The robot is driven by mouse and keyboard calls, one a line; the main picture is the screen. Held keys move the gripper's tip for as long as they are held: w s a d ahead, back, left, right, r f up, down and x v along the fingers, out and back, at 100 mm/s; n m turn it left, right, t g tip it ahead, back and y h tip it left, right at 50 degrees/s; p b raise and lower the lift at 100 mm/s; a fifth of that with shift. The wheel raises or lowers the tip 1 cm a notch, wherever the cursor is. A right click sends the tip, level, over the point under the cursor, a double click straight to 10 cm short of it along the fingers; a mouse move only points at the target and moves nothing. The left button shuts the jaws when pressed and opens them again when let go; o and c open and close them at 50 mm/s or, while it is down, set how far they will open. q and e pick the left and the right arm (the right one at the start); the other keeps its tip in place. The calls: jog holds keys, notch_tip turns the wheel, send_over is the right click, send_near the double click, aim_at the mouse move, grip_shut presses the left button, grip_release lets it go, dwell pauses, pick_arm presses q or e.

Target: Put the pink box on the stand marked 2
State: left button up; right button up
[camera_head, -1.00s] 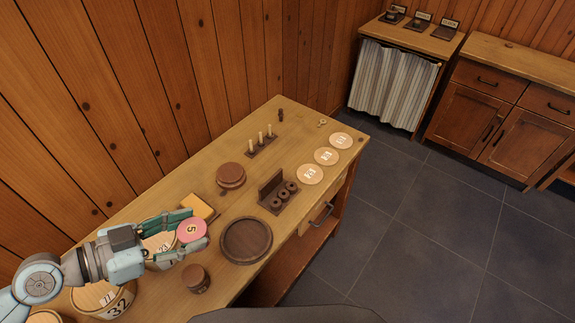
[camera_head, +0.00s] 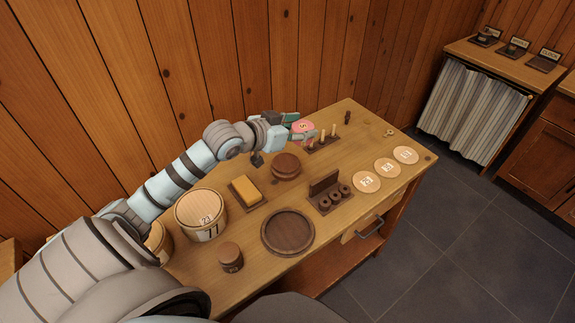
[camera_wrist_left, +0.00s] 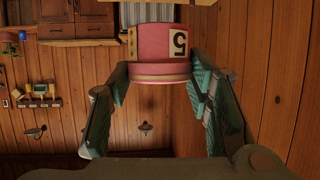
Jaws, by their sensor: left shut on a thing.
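The pink box (camera_head: 303,126) is round, with a light label reading 5. My left gripper (camera_head: 299,127) is shut on it and holds it above the far part of the table, by the wooden pegs. In the left wrist view the box (camera_wrist_left: 160,47) sits between the two teal fingers of the gripper (camera_wrist_left: 160,78). Three pale round stands lie in a row near the table's right end: a near one (camera_head: 366,182), a middle one (camera_head: 388,168) and a far one (camera_head: 405,155). Their marks are too small to read surely. My right gripper is not in view.
The pegs (camera_head: 322,139) stand close by the box. A brown lidded pot (camera_head: 286,166), a holder with rings (camera_head: 325,184), a round tray (camera_head: 312,232), a yellow block (camera_head: 248,189) and a tub (camera_head: 199,207) stand on the table. A small key-like thing (camera_head: 389,132) lies beyond the stands.

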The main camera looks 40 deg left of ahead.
aim_at(284, 165)
pick_arm(q)
jog(key=w+a+r+n+y+b, duration=0.2)
jog(key=w+a+n+y, duration=0.3)
jog(key=a, duration=0.3)
jog(key=shift+g+y, duration=0.3)
jog(key=shift+y, duration=0.3)
jog(key=f+b, duration=0.1)
jog(key=f, duration=0.5)
jog(key=f+b, duration=0.1)
jog(key=f, duration=0.5)
jog(key=s+f+b, duration=0.1)
jog(key=f, duration=0.6)
jog(key=shift+d+b, duration=0.1)
jog(key=shift+b, duration=0.3)
jog(key=o, duration=1.1)
jog(key=shift+r, duration=0.1)
jog(key=p+v, duration=0.3)
jog(key=v, duration=0.9)
